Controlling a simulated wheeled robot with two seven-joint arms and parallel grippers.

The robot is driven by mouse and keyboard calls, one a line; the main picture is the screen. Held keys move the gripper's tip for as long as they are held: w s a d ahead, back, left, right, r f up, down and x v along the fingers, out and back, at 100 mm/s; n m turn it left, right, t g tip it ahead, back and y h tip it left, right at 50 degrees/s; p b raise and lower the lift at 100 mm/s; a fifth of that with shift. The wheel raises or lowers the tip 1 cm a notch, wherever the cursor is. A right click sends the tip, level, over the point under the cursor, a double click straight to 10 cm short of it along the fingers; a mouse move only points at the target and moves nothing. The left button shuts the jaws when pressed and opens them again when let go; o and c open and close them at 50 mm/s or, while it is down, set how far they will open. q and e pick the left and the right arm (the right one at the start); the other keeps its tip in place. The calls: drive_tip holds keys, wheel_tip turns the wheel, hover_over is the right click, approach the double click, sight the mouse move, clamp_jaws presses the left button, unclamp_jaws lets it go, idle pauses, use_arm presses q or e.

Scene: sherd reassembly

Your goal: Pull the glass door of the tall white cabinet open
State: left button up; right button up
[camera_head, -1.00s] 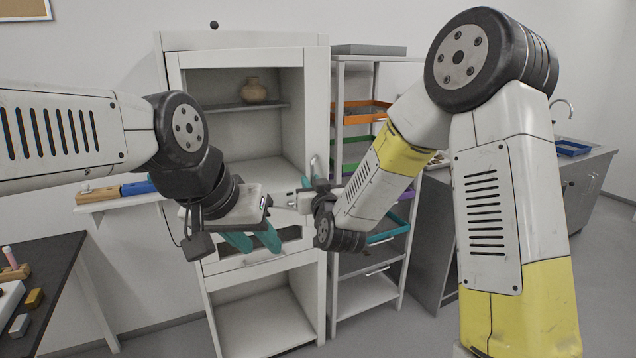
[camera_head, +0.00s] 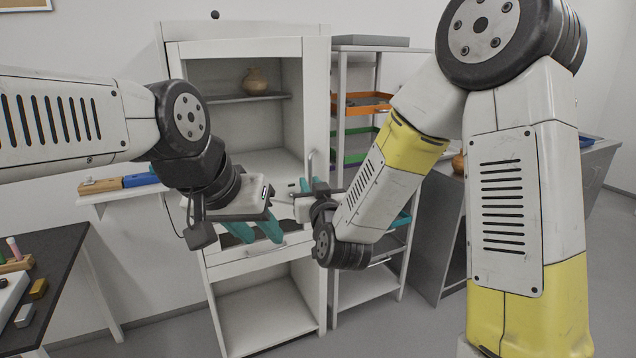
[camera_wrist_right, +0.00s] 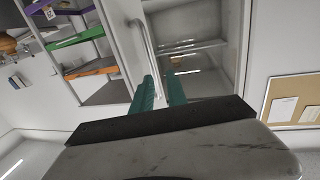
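The tall white cabinet (camera_head: 247,30) stands in the middle of the head view. Its glass door looks shut, with a shelf and a pot visible behind it. The vertical bar handle (camera_head: 311,162) is on the door's right side; it also shows in the right wrist view (camera_wrist_right: 146,45). My right gripper (camera_head: 306,186) is at the handle's lower part. In the right wrist view its teal fingers (camera_wrist_right: 160,88) are apart, with the handle's lower end between them; contact cannot be told. My left gripper (camera_head: 254,232) has its teal fingers apart, empty, before the cabinet's lower front.
A rack with an orange tray (camera_head: 362,104) stands right of the cabinet. A wall shelf (camera_head: 125,193) and a dark table (camera_head: 62,250) are at the left. A grey counter (camera_head: 440,235) is at the right. Open floor lies in front.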

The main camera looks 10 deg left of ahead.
drive_tip(key=shift+s, duration=0.55)
